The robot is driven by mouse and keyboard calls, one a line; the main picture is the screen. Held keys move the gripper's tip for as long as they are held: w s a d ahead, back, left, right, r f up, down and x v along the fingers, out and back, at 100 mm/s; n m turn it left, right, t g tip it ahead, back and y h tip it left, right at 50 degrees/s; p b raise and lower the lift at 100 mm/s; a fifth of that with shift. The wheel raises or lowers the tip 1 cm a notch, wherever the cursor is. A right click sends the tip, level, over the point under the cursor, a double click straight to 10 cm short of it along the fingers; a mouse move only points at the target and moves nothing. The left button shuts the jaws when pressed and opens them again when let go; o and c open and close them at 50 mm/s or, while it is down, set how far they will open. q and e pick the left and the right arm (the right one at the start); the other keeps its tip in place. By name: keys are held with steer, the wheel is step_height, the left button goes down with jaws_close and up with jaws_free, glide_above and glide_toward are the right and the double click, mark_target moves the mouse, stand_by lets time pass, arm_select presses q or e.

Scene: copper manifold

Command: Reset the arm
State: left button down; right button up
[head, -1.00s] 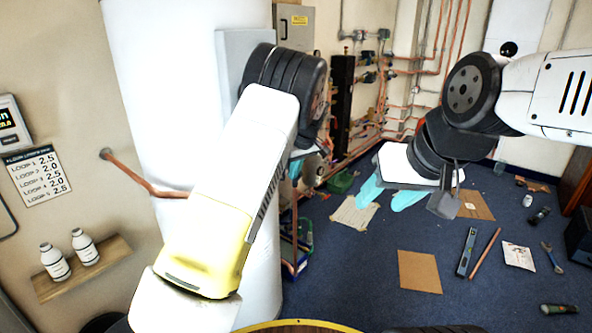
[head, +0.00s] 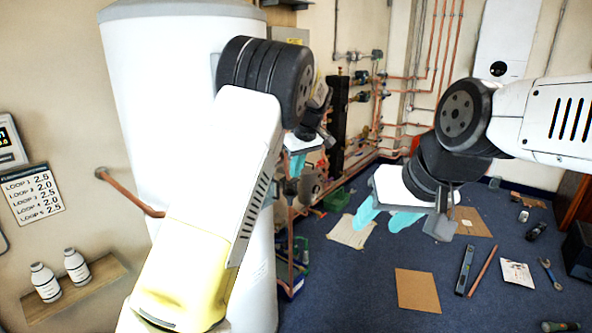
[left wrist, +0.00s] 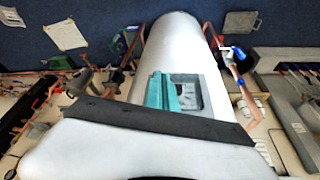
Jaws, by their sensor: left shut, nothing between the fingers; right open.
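My left arm reaches up in front of the tall white tank in the head view. My left gripper (head: 296,166) hangs beyond its black joint, partly hidden by the arm. In the left wrist view its teal fingers (left wrist: 164,92) are together with nothing between them, in front of the white tank (left wrist: 178,50). My right arm comes in from the right. My right gripper (head: 386,219) points down over the blue floor, its teal fingers spread apart and empty.
The white tank (head: 165,90) stands close to my left arm, with a copper pipe (head: 130,193) beside it. Copper pipework (head: 420,85) lines the back wall. Cardboard (head: 418,290), a level (head: 465,270) and other tools lie on the floor. Bottles stand on a wooden shelf (head: 95,287).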

arm_select(q)
steer(key=s+a+r+m+h, duration=0.1)
steer(key=s+a+r+h, duration=0.1)
steer(key=s+a+r, duration=0.5)
steer(key=s+a+r+m+h, duration=0.2)
steer(key=s+a, duration=0.3)
steer(key=s, duration=0.5)
steer(key=s+a+m+t, duration=0.1)
steer(key=s+m, duration=0.1)
steer(key=s, duration=0.8)
steer(key=s+a+f+m+t, duration=0.1)
steer(key=s+m, duration=0.1)
steer(key=s, duration=0.9)
steer(key=shift+f+m+t, duration=0.2)
steer(key=shift+m+t, duration=0.1)
steer(key=shift+t, duration=0.1)
steer(key=shift+w, duration=0.1)
